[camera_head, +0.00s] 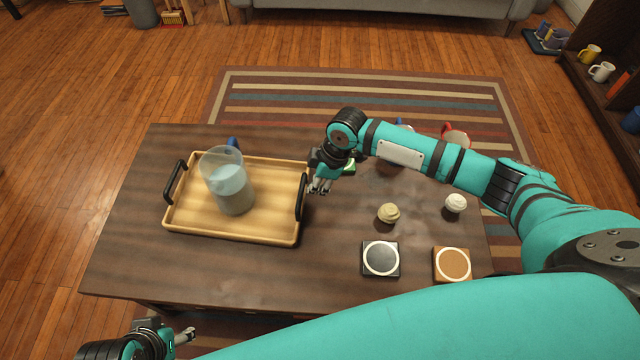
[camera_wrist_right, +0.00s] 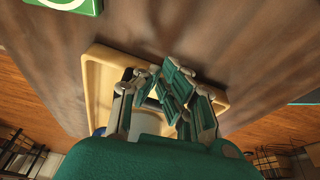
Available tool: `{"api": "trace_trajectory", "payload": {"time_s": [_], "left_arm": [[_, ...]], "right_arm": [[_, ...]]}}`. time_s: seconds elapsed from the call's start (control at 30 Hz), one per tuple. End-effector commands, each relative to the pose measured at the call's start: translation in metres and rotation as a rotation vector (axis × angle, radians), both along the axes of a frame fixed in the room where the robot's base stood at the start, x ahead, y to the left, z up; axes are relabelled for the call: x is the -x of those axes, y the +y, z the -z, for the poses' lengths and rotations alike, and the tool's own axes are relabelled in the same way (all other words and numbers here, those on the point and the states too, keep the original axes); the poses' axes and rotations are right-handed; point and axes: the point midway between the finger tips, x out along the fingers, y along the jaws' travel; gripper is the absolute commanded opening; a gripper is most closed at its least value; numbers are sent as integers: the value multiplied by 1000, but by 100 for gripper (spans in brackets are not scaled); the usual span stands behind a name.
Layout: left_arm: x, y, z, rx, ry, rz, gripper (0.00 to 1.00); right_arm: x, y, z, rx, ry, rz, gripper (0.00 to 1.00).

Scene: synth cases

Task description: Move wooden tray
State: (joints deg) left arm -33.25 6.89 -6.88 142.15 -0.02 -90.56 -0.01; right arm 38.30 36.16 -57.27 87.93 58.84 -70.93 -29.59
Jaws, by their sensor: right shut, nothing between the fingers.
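The wooden tray (camera_head: 270,226) lies on the left part of the dark wooden table, with a black handle at each short side. A clear vessel of whitish-grey liquid (camera_head: 230,185) stands on it. My right gripper (camera_head: 319,187) is shut and empty beside the right handle (camera_head: 302,196); whether it touches the handle I cannot tell. In the right wrist view the shut fingers (camera_wrist_right: 177,88) overlap the tray (camera_wrist_right: 97,82) and hide part of it. My left gripper (camera_head: 186,335) is low at the front left, off the table's front edge; its opening is unclear.
On the table (camera_head: 330,275) are a black coaster (camera_head: 380,258), an orange-brown coaster (camera_head: 451,264), a cream swirl (camera_head: 388,213) and a white one (camera_head: 456,203). A green coaster (camera_head: 349,168) and a red-handled mug (camera_head: 456,137) sit behind, partly hidden by my right arm. The table's left end is bare.

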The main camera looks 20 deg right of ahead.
Motion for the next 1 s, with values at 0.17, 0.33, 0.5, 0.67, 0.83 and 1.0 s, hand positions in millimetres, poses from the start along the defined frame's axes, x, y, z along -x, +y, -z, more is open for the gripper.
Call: {"api": "trace_trajectory", "payload": {"time_s": [0.17, 0.33, 0.5, 0.67, 0.83, 1.0], "left_arm": [[0, 0, -2, 0, 0, 0, 40], [0, 0, -14, 0, 1, 0, 40], [0, 0, -19, 0, -1, 0, 40], [0, 0, -14, 0, 1, 0, 40], [0, 0, -10, -1, 5, 0, 40], [0, 0, -11, 0, 2, 0, 40]], "right_arm": [[-1, 4, -1, -2, 0, 0, 0], [-12, 36, -5, -9, 0, -3, 0], [-30, 82, -3, -9, -1, -2, 0], [-45, 120, -1, -8, -2, -1, 0], [-54, 142, 0, -5, -1, 0, 0], [-55, 145, -1, -3, -1, -1, 0]]}}
